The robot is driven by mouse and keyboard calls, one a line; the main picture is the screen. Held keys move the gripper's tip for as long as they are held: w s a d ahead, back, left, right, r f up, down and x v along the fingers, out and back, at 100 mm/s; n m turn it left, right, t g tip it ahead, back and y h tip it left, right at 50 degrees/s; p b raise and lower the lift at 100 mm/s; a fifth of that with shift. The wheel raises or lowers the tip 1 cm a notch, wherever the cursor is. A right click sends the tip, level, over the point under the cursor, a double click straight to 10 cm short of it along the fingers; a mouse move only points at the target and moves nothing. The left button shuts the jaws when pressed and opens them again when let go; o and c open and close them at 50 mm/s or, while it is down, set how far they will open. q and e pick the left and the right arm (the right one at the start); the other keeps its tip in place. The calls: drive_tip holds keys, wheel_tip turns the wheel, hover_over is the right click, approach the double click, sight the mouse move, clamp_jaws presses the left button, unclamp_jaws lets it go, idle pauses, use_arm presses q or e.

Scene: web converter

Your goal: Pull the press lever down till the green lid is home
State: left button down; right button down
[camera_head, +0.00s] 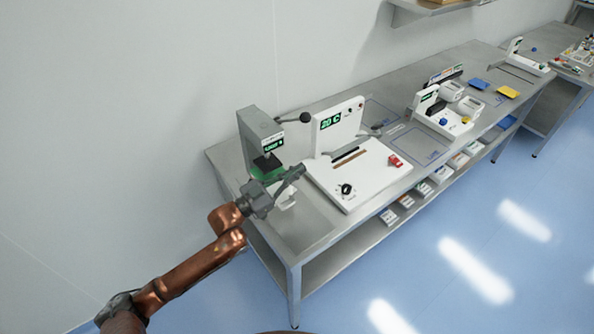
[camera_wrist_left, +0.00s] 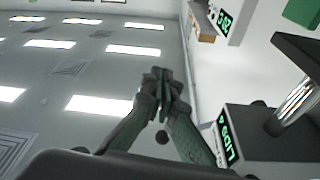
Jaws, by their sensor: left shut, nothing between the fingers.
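The grey press (camera_head: 259,141) stands at the left end of the steel bench in the head view. Its lever ends in a black ball knob (camera_head: 305,117) that sticks out to the right at the top. The green lid (camera_head: 266,173) is under the dark press head, partly hidden by my gripper; I cannot tell how far it is seated. My left gripper (camera_head: 298,171) is shut and empty, in front of the press and below the knob, apart from it. Its closed fingers (camera_wrist_left: 160,82) show in the left wrist view, with the press body (camera_wrist_left: 265,150) at lower right. My right gripper is not in view.
A white machine (camera_head: 357,172) with a green-lit panel and red switch stands just right of the press. More white devices (camera_head: 447,112) and blue and yellow pads lie further along the bench. Boxes sit on the lower shelf. Blue floor in front is clear.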

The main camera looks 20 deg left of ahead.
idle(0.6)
use_arm(q)
drive_tip(key=r+p+v, duration=0.1)
drive_tip(key=r+v, duration=0.1)
drive_tip(key=v, duration=0.9)
drive_tip(key=shift+a+r, duration=0.5)
drive_tip(key=shift+r, duration=0.1)
drive_tip(key=shift+s, duration=0.1)
